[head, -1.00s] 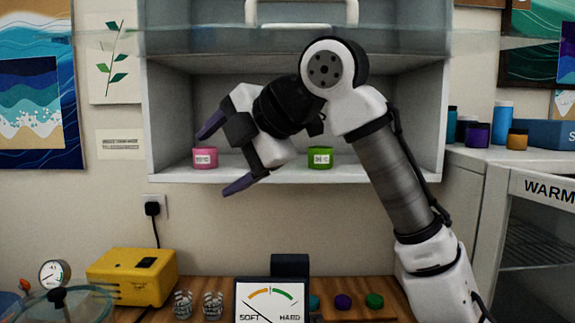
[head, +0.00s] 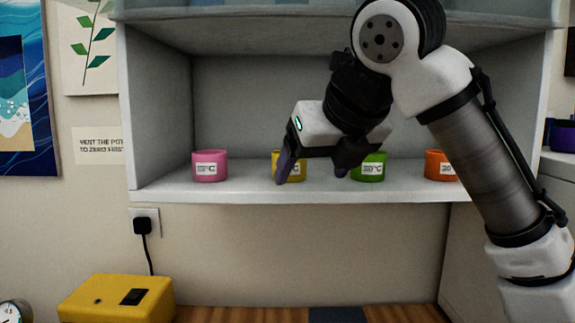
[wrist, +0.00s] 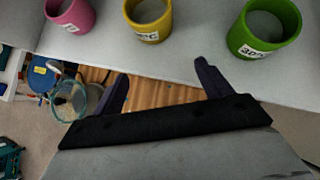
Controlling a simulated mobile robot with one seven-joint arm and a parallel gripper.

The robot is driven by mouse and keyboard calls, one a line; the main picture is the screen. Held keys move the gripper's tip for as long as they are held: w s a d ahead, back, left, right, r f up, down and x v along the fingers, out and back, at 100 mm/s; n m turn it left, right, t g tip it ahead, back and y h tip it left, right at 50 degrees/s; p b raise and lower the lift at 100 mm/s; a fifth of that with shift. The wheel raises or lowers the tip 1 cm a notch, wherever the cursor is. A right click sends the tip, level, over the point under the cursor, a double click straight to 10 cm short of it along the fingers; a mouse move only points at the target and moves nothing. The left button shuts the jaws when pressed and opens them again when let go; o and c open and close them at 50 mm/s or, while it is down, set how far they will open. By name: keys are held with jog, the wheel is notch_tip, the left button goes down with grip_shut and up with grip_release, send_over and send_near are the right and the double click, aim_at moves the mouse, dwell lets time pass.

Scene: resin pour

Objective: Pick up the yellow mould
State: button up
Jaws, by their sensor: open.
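The yellow mould (head: 290,166) stands upright on the shelf, between a pink and a green mould. My gripper's left finger partly covers it in the head view. My gripper (head: 312,176) is open and empty, in front of the shelf. In the wrist view its two fingers (wrist: 160,84) are spread wide and point toward the shelf edge. The yellow mould lies beyond the fingertips, apart from them, between their lines.
A pink mould (head: 210,166), a green mould (head: 369,168) and an orange mould (head: 440,166) share the shelf (head: 240,194). Cabinet walls and a top panel enclose it. A yellow box (head: 118,300) sits on the wooden counter below.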

jog(key=w+a, duration=0.1)
jog(key=w, duration=0.2)
jog(key=w+a+p, duration=0.1)
jog(key=w, duration=0.2)
jog(key=w+a+p, duration=0.1)
jog(key=w+a, duration=0.1)
jog(key=w, duration=0.1)
jog(key=shift+w, duration=0.3)
jog(key=shift+w+a+f+p, duration=0.1)
jog(key=shift+w+f+p, duration=0.1)
jog(key=shift+f+p, duration=0.15)
jog(key=c, duration=1.1)
jog(key=shift+r, duration=0.1)
jog(key=shift+r+p, duration=0.3)
jog(key=shift+p, duration=0.45)
jog(key=s+d+p, duration=0.1)
jog(key=s+d, duration=0.3)
jog(key=s, duration=0.6)
jog(key=s+d, duration=0.4)
jog(key=s, duration=0.5)
jog(key=s+d+p, duration=0.1)
jog(key=s+d, duration=0.3)
jog(key=s, duration=0.6)
jog(key=f+b, duration=0.4)
jog(key=shift+s+d+f, duration=0.15)
jog(key=shift+s+f, duration=0.1)
jog(key=shift+f, duration=0.05)
